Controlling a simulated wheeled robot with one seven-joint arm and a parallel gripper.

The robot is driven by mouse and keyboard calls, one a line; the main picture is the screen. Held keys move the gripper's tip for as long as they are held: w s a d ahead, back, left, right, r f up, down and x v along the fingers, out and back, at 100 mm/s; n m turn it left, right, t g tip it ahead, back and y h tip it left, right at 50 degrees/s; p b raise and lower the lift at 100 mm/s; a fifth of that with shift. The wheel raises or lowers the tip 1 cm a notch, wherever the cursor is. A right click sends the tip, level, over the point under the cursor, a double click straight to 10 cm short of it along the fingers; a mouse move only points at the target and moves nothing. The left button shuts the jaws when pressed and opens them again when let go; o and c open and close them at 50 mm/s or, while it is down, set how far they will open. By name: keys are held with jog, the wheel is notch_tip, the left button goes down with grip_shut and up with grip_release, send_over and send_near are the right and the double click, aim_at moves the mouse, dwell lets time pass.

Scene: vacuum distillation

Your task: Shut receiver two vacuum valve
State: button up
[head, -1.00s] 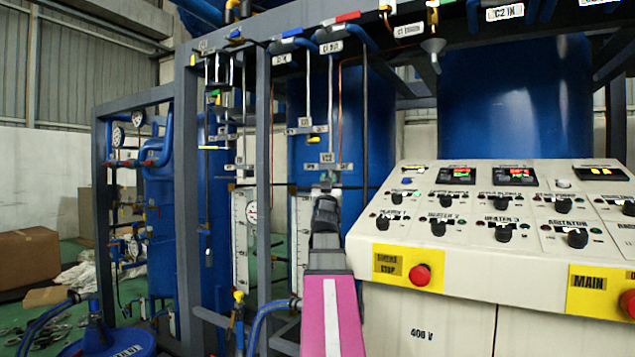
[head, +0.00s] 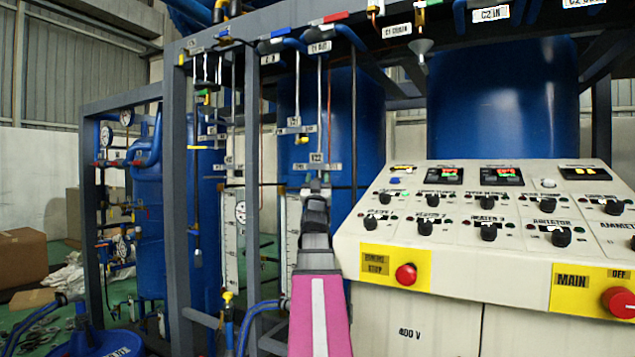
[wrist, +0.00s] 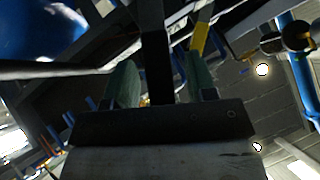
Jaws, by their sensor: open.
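In the wrist view the two greenish fingers of my gripper (wrist: 160,75) stand apart, open. A dark upright bar (wrist: 153,45) shows between them, and I cannot tell whether it touches either finger. A yellow-sleeved lever (wrist: 200,38) shows just beyond the right fingertip. In the head view a small yellow handle (head: 301,140) hangs above my gripper. I cannot tell which handle is the receiver two vacuum valve.
A cream control panel (head: 470,250) with knobs and red emergency buttons stands close on the right of my arm. A grey frame post (head: 252,200) and a white gauge board (head: 231,240) stand on the left. Large blue tanks (head: 505,105) are behind.

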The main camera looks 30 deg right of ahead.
jog(key=v, duration=1)
jog(key=shift+s+a+f, duration=0.15)
jog(key=shift+s+f, duration=0.05)
jog(key=shift+f, duration=0.1)
